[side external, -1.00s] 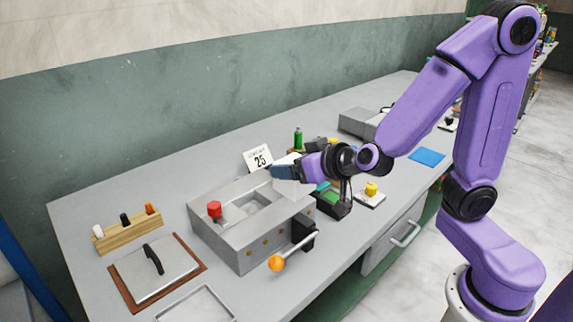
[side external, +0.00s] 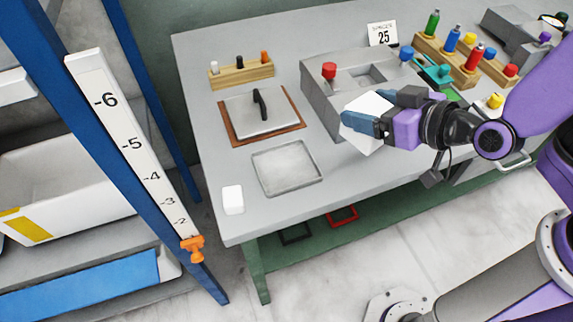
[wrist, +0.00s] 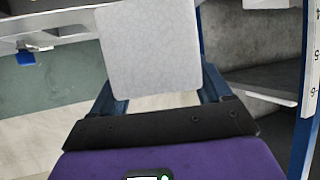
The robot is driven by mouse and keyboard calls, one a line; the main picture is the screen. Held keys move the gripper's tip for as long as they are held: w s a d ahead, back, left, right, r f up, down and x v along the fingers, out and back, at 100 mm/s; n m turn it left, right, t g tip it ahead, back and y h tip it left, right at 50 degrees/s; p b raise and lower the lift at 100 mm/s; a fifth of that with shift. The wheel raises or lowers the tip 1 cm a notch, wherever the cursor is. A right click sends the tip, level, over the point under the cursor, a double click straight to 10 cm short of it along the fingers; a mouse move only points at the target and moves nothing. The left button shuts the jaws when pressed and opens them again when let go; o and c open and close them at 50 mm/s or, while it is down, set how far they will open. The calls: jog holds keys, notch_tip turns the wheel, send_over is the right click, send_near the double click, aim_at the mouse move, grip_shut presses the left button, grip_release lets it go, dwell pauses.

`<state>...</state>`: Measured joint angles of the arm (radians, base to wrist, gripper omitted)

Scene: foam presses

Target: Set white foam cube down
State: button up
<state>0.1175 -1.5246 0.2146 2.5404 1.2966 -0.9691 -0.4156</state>
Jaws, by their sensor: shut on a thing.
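My gripper (side external: 376,110) is shut on the white foam cube (side external: 366,128), with its blue fingers on either side. The cube looks tilted and is held in the air, in front of the grey press as seen from the side. In the wrist view the cube (wrist: 150,45) shows as a pale block between the two fingers, apart from any surface there. The press (side external: 318,95) has a red knob and a blue knob on top. My gripper hides part of its front.
A shallow metal tray (side external: 288,185) lies empty on the table. A small white block (side external: 232,199) sits at the table's front left corner. Behind are a lidded plate (side external: 262,122) and a wooden rack (side external: 242,75). A blue shelf post (side external: 150,150) stands left of the table.

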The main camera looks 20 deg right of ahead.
jog(key=shift+s+a+f+n+y, duration=0.15)
jog(key=shift+s+a+f, duration=0.05)
jog(key=shift+s+a, duration=0.4)
jog(key=shift+s+a+f+n+y, duration=0.2)
jog(key=shift+s+a, duration=0.25)
jog(key=shift+a, duration=0.2)
send_over(285, 169)
notch_tip(285, 169, down, 10)
jog(key=shift+w+d+f, duration=0.1)
jog(key=shift+f, duration=1.45)
jog(key=shift+f, duration=0.1)
